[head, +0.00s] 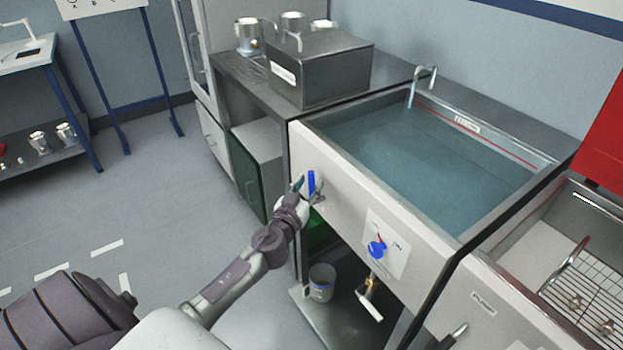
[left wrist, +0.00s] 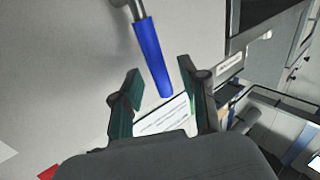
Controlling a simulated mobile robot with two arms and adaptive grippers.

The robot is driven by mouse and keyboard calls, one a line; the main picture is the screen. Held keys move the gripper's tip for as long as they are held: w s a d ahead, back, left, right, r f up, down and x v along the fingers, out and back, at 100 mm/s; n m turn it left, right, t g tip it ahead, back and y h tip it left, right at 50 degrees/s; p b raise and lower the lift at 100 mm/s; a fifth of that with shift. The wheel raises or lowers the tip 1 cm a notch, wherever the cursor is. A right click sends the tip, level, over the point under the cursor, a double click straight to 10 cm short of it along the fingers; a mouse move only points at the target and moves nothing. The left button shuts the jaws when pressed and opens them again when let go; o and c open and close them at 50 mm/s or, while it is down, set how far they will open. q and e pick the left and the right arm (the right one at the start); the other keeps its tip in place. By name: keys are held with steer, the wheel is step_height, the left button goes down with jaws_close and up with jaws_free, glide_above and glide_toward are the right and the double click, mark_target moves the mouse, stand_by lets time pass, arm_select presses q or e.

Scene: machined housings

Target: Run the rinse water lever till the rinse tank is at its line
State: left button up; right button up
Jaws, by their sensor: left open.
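The rinse tank (head: 296,135) is a steel basin with a pale front, holding blue-green water (head: 420,160). A red line (head: 500,150) runs along its back wall; the water surface looks a little below it. A bent spout (head: 425,72) stands at the back rim, with a pale streak below it that may be running water. The blue-handled lever (head: 311,183) is on the tank's front at the left. My left gripper (head: 306,190) is open at it; in the left wrist view the blue handle (left wrist: 153,57) hangs between the fingers, with no clear contact.
A blue knob (head: 376,249) with a dial plate and a valve below are right of the lever. A bucket (head: 321,282) stands on the lower shelf. A steel box (head: 320,67) is on the left counter. A basin with a wire rack (head: 590,290) adjoins at right.

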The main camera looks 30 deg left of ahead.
arm_select(q)
steer(key=shift+w+a, duration=0.2)
steer(key=shift+w, duration=0.85)
jaws_close()
